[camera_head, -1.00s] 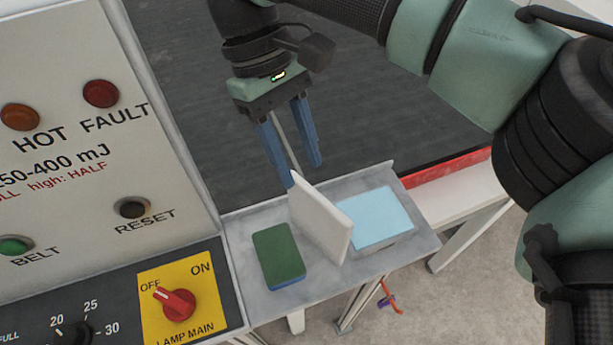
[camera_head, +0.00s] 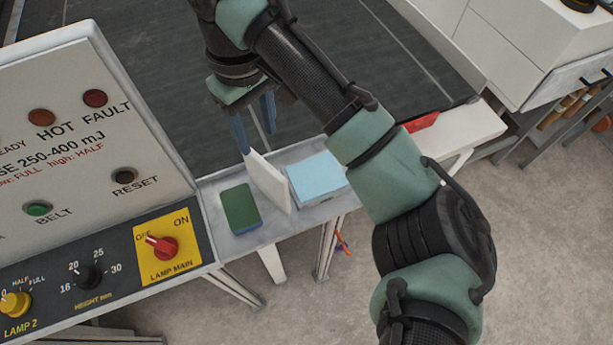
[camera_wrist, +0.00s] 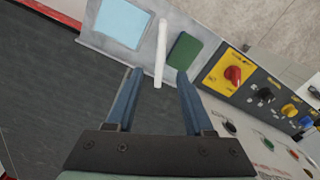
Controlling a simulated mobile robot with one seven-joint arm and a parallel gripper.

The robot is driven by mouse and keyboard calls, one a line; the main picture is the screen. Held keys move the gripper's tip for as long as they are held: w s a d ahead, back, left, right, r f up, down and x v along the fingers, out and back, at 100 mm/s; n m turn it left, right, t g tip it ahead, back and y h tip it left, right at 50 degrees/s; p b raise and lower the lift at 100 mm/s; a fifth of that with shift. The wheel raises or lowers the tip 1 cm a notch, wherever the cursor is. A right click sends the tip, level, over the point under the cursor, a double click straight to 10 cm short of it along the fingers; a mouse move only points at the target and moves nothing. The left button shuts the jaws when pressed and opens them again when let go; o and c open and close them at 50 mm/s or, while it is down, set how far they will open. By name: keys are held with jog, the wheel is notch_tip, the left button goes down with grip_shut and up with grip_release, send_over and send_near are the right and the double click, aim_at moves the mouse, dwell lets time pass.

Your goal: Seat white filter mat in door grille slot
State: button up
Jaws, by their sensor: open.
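The white filter mat (camera_head: 266,181) stands on edge, slightly tilted, on a grey metal tray, between a green block and a light blue block. It also shows end-on in the wrist view (camera_wrist: 161,52). My gripper (camera_head: 256,142) is open just behind the mat's upper edge. In the wrist view, my gripper (camera_wrist: 157,75) has its blue fingers on either side of the mat's near end, with gaps on both sides. It does not hold the mat. I cannot make out a door grille slot in these views.
The grey tray (camera_head: 310,206) also bears the green block (camera_head: 240,208) and the light blue block (camera_head: 316,178), close beside the mat. A control panel (camera_head: 85,150) with knobs stands left. The dark conveyor belt (camera_head: 130,90) lies behind. White drawers (camera_head: 490,45) stand back right.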

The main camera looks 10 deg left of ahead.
aim_at(265, 172)
jog(key=shift+s, duration=0.1)
jog(key=shift+f, duration=0.3)
notch_tip(265, 172, down, 12)
jog(key=b, duration=0.3)
jog(key=shift+f, duration=0.15)
jog(key=shift+c, duration=0.3)
grip_shut()
